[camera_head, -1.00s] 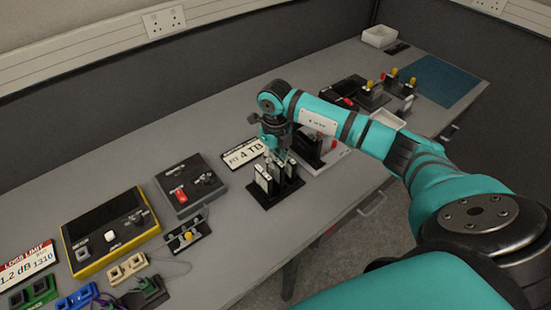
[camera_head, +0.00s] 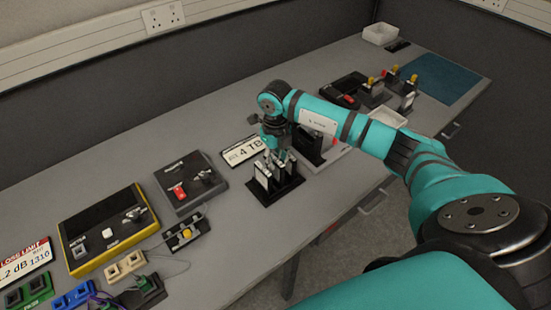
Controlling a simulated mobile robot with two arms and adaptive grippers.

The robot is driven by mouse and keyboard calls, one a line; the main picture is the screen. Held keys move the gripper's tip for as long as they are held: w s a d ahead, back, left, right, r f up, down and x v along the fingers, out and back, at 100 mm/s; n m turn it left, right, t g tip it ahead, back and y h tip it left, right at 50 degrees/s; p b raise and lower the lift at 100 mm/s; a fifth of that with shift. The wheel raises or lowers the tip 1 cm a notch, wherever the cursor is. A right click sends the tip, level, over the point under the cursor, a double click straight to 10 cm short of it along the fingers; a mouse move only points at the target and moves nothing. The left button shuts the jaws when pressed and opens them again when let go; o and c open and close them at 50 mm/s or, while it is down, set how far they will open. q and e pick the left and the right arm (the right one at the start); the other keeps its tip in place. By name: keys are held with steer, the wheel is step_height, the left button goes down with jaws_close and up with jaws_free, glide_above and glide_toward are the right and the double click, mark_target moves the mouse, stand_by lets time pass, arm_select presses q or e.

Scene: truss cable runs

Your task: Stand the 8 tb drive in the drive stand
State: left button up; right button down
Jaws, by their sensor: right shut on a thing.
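A black drive stand (camera_head: 277,197) sits on the grey bench near the middle of the view. Several dark, pale-edged drives (camera_head: 262,176) stand upright in it, close together. My right gripper (camera_head: 275,157) points down over the stand and is shut on one of the drives. Its fingers and the arm partly cover that drive, and it is too small to read a capacity on it. I cannot tell whether the held drive is fully seated in a slot. A white card reading 4 TB (camera_head: 246,151) lies behind the stand. My left gripper is not in view.
A dark upright device (camera_head: 309,146) stands just right of the stand, close to my arm. A grey box with a red switch (camera_head: 190,183) and a yellow-edged tester (camera_head: 110,230) lie to the left. A blue mat (camera_head: 446,80) is at the far right.

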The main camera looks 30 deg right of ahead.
steer(key=shift+f, duration=0.25)
steer(key=c, duration=0.9)
jaws_free()
steer(key=shift+r+p, duration=2.35)
steer(key=shift+r, duration=1.45)
